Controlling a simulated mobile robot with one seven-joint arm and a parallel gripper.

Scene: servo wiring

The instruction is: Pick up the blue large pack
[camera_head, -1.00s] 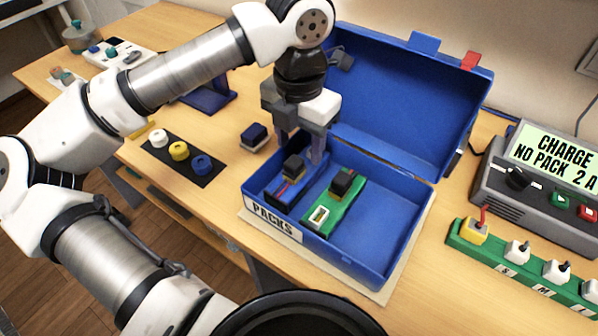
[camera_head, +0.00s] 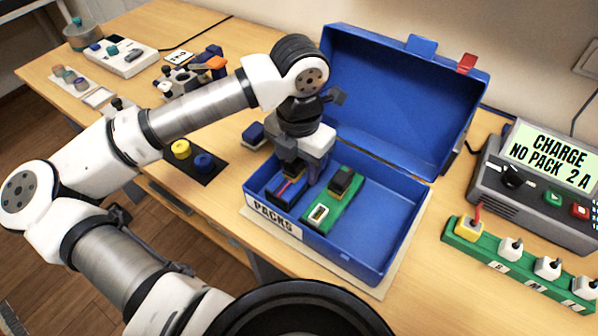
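The blue large pack (camera_head: 285,190) lies in the left part of the open blue box. It has a black block on top and a red wire. My gripper (camera_head: 298,170) points down into the box over this pack, its fingers apart with the black block between them. The gripper looks open. The fingertips are partly hidden, so contact with the pack cannot be made out.
A green pack (camera_head: 331,198) with a black block lies just right of the blue one. The box front wall (camera_head: 272,222) is labelled PACKS, and its lid (camera_head: 400,100) stands open behind. The box's right part is empty. A charger (camera_head: 540,195) and green socket strip (camera_head: 520,262) stand right.

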